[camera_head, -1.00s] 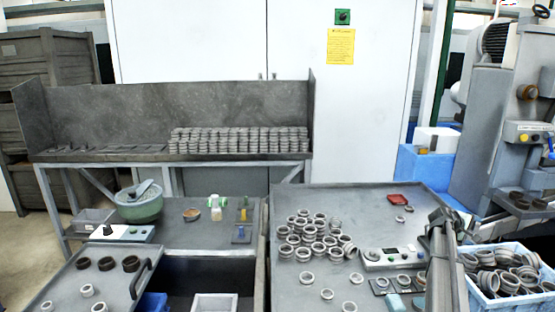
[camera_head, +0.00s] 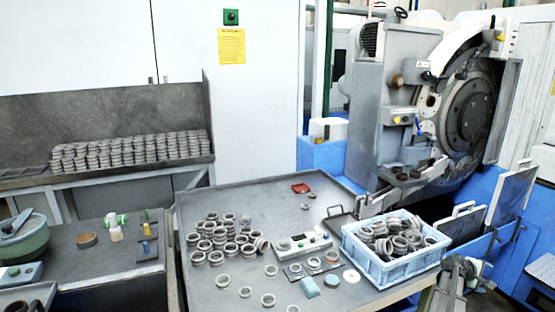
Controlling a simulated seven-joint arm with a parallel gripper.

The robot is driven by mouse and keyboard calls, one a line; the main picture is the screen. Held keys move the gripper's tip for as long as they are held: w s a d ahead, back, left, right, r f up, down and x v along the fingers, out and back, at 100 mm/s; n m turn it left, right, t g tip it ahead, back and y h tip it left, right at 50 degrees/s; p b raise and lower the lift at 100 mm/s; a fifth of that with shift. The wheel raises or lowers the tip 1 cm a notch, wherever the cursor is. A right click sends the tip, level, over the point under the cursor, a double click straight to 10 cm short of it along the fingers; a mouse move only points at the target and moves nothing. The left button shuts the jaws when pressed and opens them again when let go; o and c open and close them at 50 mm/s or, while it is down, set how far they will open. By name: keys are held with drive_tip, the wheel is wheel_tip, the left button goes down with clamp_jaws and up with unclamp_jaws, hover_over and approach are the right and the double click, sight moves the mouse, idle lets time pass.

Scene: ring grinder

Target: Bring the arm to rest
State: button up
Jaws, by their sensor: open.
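My gripper (camera_head: 466,268) shows at the lower right, just beyond the front right corner of the blue crate. Its jaws are open and I see nothing between them. Part of my arm runs down from it to the bottom edge of the picture. The gripper is small in view and partly dark, so fine detail is hard to tell.
A blue crate (camera_head: 392,273) of rings stands close left of the gripper. The grey table (camera_head: 215,277) holds loose rings (camera_head: 226,238) and a control box (camera_head: 303,243). The grinder (camera_head: 385,75) stands behind, with blue panels (camera_head: 520,262) to the right.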

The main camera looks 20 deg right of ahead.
drive_tip(key=s+a+f+m+g+y, duration=0.1)
drive_tip(key=s+a+f+m+y, duration=0.15)
drive_tip(key=s+f, duration=0.95)
drive_tip(key=s+a+f+m+g+y, duration=0.1)
drive_tip(key=s+a+f+m+y, duration=0.2)
drive_tip(key=s+f, duration=0.8)
drive_tip(key=w+a+f+n+t+y, duration=0.1)
drive_tip(key=w+a+f, duration=0.2)
drive_tip(key=w+a, duration=0.45)
drive_tip(key=w+a+f+n+t+y, duration=0.15)
drive_tip(key=w+a, duration=0.35)
drive_tip(key=a, duration=0.6)
drive_tip(key=w+a+f+y, duration=0.1)
drive_tip(key=w+a+f, duration=0.25)
drive_tip(key=a, duration=0.65)
drive_tip(key=w+a+f+y, duration=0.1)
drive_tip(key=w+a+f, duration=0.25)
drive_tip(key=a, duration=0.55)
drive_tip(key=a+f+g+y, duration=0.1)
drive_tip(key=a+f+g, duration=0.15)
drive_tip(key=a, duration=1.85)
drive_tip(key=s+a+g, duration=0.1)
drive_tip(key=s+a, duration=0.5)
drive_tip(key=a, duration=0.2)
drive_tip(key=s+a+g, duration=0.1)
drive_tip(key=s+a, duration=0.4)
drive_tip(key=a, duration=0.4)
drive_tip(key=shift+s+n+g+y, duration=0.3)
drive_tip(key=shift+s+g+y, duration=0.05)
drive_tip(key=shift+g+y, duration=0.05)
